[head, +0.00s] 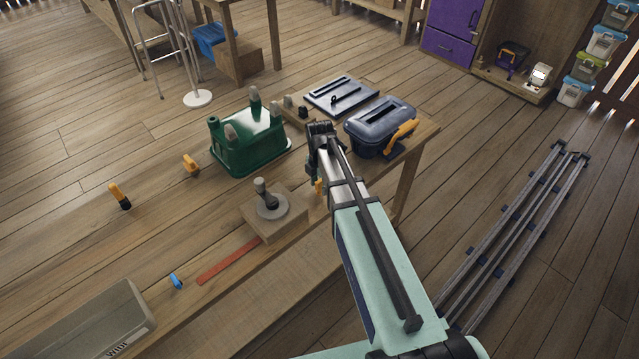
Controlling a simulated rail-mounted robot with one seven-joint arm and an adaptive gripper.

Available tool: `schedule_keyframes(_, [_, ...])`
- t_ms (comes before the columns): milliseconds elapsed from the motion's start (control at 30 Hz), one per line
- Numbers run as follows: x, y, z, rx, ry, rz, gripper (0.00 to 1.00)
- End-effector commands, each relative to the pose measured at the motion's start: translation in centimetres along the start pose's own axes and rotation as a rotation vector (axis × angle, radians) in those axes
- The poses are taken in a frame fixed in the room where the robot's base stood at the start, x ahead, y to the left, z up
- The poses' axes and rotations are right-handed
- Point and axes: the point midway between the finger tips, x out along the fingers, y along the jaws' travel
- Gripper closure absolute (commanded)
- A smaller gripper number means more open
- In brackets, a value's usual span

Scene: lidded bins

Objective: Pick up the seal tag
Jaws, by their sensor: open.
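No item is clearly readable as the seal tag in the head view. A small blue piece (176,281) lies on the bench at the lower left, and a small part of something orange-yellow (318,187) shows beside my arm; I cannot tell whether either is the tag. My gripper (320,140) is above the bench's right part, between the green tub (258,150) and the dark blue lidded box (378,128). It is open. Its fingertips and whatever is directly below them are largely hidden by the gripper body and arm.
A dark flat lid (341,94) lies behind the blue box. A wooden block (275,222) with a grey knobbed piece, a red strip (229,261), two orange-handled pieces (119,196) (191,165) and a grey bin (85,325) spread leftward. Rails (515,235) run along the floor at right.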

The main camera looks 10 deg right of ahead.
Motion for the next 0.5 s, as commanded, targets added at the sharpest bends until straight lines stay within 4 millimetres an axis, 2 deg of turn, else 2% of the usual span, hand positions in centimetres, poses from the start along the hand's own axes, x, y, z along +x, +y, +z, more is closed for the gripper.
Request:
schedule_keyframes(200, [1.7, 0.0, 0.0, 0.0, 0.0, 0.0, 0.54])
schedule_keyframes(467, [1.9, 0.0, 0.0, 0.0, 0.0, 0.001, 0.54])
schedule_keyframes(500, [1.9, 0.0, 0.0, 0.0, 0.0, 0.001, 0.58])
